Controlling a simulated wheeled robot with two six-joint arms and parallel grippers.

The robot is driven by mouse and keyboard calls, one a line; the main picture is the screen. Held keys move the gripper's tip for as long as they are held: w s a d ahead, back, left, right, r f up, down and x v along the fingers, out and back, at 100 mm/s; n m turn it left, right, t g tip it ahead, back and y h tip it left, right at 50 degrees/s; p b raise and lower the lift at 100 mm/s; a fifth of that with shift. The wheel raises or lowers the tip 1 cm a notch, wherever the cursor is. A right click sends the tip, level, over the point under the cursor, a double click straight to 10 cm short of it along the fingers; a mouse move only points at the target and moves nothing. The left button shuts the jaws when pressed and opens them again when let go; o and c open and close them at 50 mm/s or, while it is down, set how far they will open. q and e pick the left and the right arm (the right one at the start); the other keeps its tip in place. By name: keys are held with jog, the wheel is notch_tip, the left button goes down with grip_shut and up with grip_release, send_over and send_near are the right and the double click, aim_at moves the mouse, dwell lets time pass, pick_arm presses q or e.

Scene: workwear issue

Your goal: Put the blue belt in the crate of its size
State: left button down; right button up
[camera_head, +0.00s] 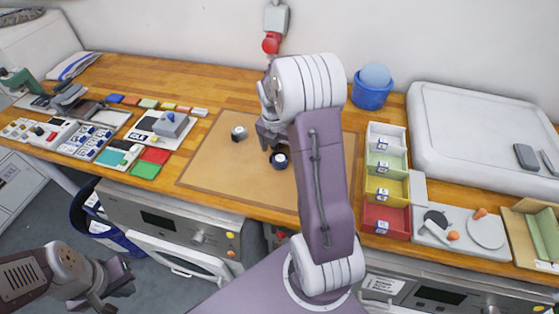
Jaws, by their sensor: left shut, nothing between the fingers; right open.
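A dark blue rolled belt (279,161) with a white label lies on the tan mat (215,165). A second, dark grey or black roll (239,133) with a pale top lies further back on the mat, to the left. My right gripper (271,146) is open and empty, just behind and above the blue belt; my arm covers part of the mat. Four crates stand in a row on the right: white (387,130), green (385,173), yellow (383,200) and red (384,228). Their labels are too small to read. My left gripper (115,284) is shut and empty at the lower left, off the table.
A blue round tub (371,90) stands behind the crates, and a large white lidded case (480,130) is at the back right. A tray with orange-handled things (462,230) is beside the crates. Boards with stamps and coloured pads (150,155) fill the left side.

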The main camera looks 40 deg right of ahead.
aim_at(280, 158)
jog(key=f, duration=0.4)
jog(key=shift+s+d+f, duration=0.1)
jog(key=shift+d, duration=0.15)
jog(key=shift+d+f, duration=0.1)
jog(key=shift+f, duration=0.25)
jog(key=c, duration=1.7)
jog(key=shift+r, duration=0.6)
jog(key=shift+c, duration=0.2)
jog(key=r, duration=0.3)
jog(key=shift+w, duration=0.2)
jog(key=s+d+r, duration=0.1)
jog(key=s+r, duration=0.6)
jog(key=s, duration=0.4)
jog(key=shift+s, duration=0.4)
